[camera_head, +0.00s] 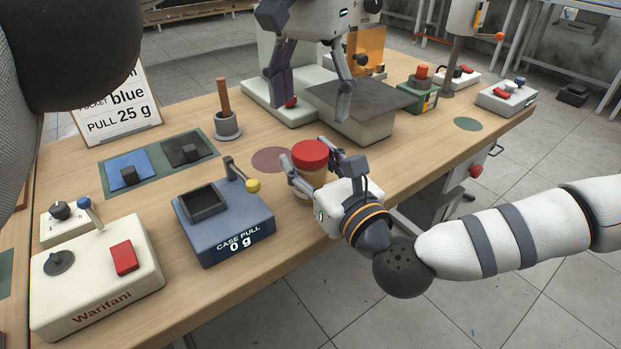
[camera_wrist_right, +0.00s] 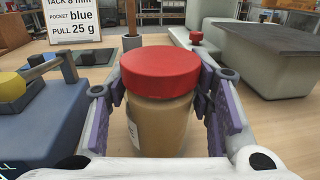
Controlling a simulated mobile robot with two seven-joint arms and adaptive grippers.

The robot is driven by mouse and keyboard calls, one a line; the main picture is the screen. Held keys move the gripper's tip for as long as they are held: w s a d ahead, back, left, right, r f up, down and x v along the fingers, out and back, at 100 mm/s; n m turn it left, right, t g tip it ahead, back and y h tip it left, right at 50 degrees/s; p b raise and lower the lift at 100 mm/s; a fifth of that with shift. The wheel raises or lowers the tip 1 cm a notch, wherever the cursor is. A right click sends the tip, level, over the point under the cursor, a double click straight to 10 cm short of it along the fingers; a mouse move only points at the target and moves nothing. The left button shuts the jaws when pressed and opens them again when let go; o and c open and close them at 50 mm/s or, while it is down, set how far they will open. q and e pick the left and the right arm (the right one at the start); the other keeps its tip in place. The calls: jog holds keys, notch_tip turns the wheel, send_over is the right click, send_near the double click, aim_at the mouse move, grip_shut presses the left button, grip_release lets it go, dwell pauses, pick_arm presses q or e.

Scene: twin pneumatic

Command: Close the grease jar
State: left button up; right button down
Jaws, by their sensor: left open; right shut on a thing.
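The grease jar (camera_head: 315,178) is a tan jar with a red lid (camera_head: 310,153) on its top. In the right wrist view the jar (camera_wrist_right: 160,125) stands upright between the fingers, and the lid (camera_wrist_right: 160,72) covers its mouth. I cannot tell whether the lid is tight. My right gripper (camera_head: 306,152) is shut on the jar body below the lid, with a finger on each side. It stands near the table's front edge. My left gripper (camera_head: 312,105) is open and empty, fingers pointing down, above and behind the jar.
A blue case-pull device (camera_head: 222,222) with a yellow-knobbed lever stands left of the jar. A dark-topped block (camera_head: 362,98) is behind it to the right. A wooden-handled tool in a grey cup (camera_head: 227,124) stands behind left. A brownish round mat (camera_head: 271,159) lies bare beside the jar.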

jog(key=c, duration=0.7)
grip_release()
jog(key=v, duration=1.2)
